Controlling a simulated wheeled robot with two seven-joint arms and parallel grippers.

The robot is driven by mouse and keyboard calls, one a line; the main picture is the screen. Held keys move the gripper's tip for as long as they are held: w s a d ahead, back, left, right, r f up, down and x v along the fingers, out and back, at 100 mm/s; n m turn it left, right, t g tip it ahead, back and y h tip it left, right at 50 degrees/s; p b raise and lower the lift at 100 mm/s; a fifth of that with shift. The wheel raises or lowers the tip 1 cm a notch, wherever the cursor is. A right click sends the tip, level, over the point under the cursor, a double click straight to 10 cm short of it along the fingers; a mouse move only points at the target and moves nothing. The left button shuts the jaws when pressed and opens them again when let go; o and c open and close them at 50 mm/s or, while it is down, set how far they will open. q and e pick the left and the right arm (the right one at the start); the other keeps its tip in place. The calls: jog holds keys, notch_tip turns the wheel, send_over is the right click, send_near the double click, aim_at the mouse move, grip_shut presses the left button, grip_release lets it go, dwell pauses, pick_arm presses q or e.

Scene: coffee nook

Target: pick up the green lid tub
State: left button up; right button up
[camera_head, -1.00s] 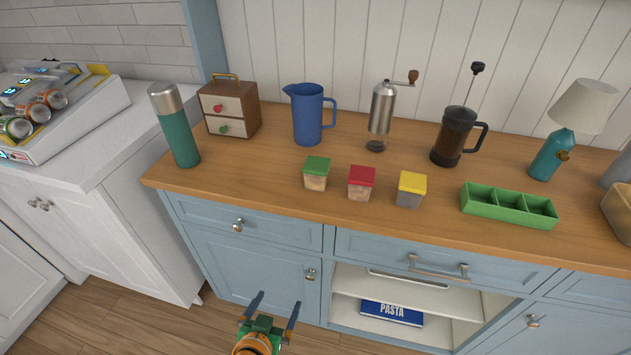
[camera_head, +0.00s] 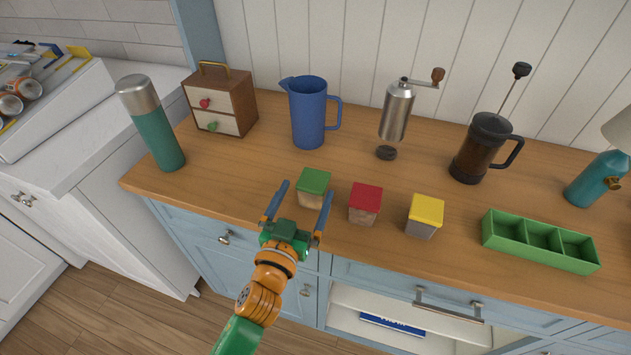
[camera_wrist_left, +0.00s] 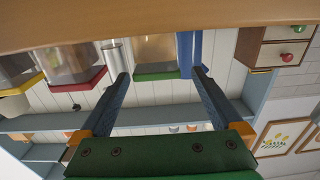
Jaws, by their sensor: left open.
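The green lid tub (camera_head: 312,189) stands upright on the wooden counter near its front edge, clear-sided with pale contents. In the left wrist view the tub (camera_wrist_left: 155,50) appears upside down between the fingers. My left gripper (camera_head: 304,192) is open and empty. Its two fingers point at the tub from the front, with the tips at its left and right sides; how far they reach around it I cannot tell. My right gripper is not in view.
A red-lidded tub (camera_head: 365,203) stands close to the right, then a yellow-lidded tub (camera_head: 425,215) and a green divided tray (camera_head: 538,242). Behind are a blue pitcher (camera_head: 308,112), a grinder (camera_head: 396,112) and a French press (camera_head: 482,150). A green flask (camera_head: 152,125) stands left.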

aim_at(318, 171)
pick_arm(q)
jog(key=x, duration=0.5)
jog(key=shift+d+f, duration=0.25)
jog(key=shift+d, duration=0.05)
jog(key=shift+s+a+r, duration=0.1)
jog(key=shift+s+r, duration=0.05)
jog(key=shift+s, duration=0.1)
jog(key=c, duration=1.3)
